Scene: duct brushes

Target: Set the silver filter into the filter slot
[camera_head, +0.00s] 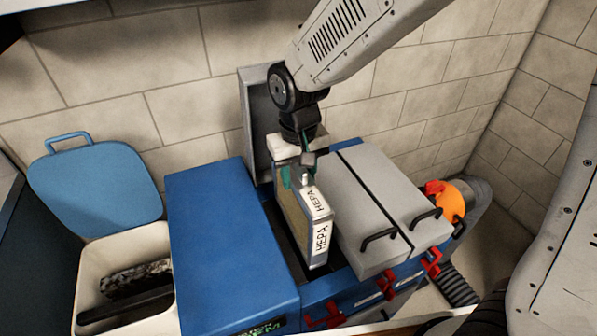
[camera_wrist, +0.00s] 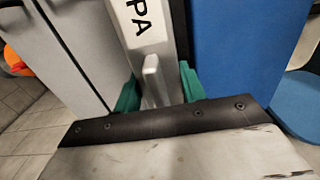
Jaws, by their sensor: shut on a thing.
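The silver filter (camera_head: 318,228) is an upright slab with a pale frame, a tan face and HEPA labels. My gripper (camera_head: 297,177), with teal fingers, is shut on a tab on the filter's top edge. In the wrist view the filter (camera_wrist: 143,28) and its tab run between the teal fingertips (camera_wrist: 156,92). The filter slot (camera_head: 282,235) is a dark opening in the blue machine, between its blue housing and the grey lids. The filter stands over the slot, roughly lined up with it. I cannot tell how far its lower edge is inside.
The slot's grey lid (camera_head: 252,115) stands open behind. Two closed grey lids (camera_head: 378,205) with black handles lie to the right, the blue housing (camera_head: 225,240) to the left. Red latches (camera_head: 432,262) line the front. A cream bin (camera_head: 88,285) with dark used pieces stands at far left.

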